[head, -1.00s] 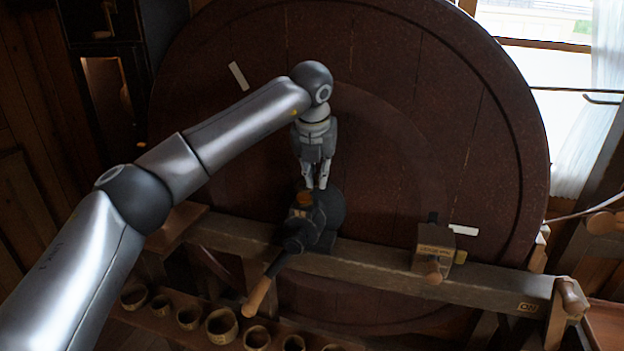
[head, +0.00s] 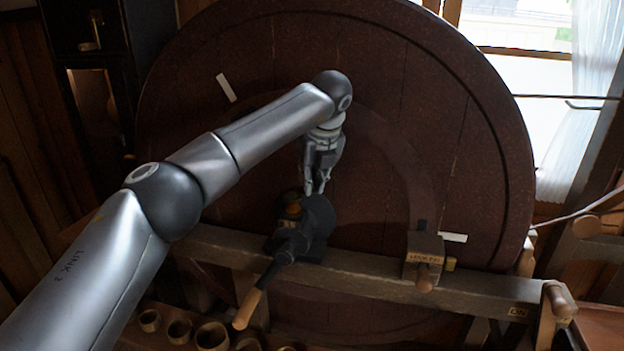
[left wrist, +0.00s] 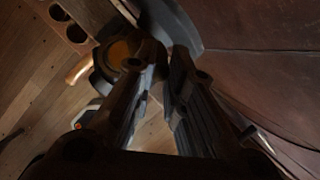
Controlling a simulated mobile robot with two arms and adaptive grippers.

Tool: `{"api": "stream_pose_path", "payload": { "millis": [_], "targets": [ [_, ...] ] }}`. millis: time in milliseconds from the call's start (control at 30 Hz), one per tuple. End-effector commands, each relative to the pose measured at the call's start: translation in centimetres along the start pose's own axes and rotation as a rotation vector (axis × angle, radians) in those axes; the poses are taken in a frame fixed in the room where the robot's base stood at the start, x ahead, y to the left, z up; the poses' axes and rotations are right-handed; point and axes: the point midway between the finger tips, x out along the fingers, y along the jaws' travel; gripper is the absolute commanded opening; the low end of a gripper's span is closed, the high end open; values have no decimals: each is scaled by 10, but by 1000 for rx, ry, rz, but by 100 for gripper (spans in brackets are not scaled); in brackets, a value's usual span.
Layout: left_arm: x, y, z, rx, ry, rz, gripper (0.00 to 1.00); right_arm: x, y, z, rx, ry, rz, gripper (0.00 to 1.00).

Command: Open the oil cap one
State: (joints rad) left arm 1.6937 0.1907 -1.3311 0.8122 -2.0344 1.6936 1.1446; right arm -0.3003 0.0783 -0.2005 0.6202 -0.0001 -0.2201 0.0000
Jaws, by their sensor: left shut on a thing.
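A dark tool fixture with a wooden handle (head: 249,309) sits on the wooden rail, in front of the large wheel. An amber-orange round spot (head: 293,209) shows in its top; it also shows in the left wrist view (left wrist: 120,53) inside a dark ring. Next to it stands a dark round plate (head: 319,217), which looks like the oil cap, tilted up; its curved edge shows in the left wrist view (left wrist: 184,28). My left gripper (head: 316,190) points down and is shut at the plate's upper edge. The fingers hide the exact contact. My right gripper is not in view.
The large dark wheel (head: 400,130) rises close behind the gripper. The wooden rail (head: 365,277) runs below, with a wooden block (head: 424,257) to the right. Several small round pots (head: 211,335) stand low at the front. A window is at upper right.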

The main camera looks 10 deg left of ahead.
Motion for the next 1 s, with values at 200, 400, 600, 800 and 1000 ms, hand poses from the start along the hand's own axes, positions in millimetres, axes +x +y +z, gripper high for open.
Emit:
{"api": "stream_pose_path", "payload": {
  "millis": [200,400,600,800,1000],
  "targets": [
    [-2,0,2,-2,-7,-3,0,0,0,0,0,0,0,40],
    [-2,0,2,-1,-6,-2,27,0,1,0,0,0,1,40],
    [-1,0,1,0,-3,-1,36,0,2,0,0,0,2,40],
    [-2,0,1,1,-2,-1,36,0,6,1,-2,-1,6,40],
    [-27,-1,1,1,-4,-4,36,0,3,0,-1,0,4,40]
  ]
}}
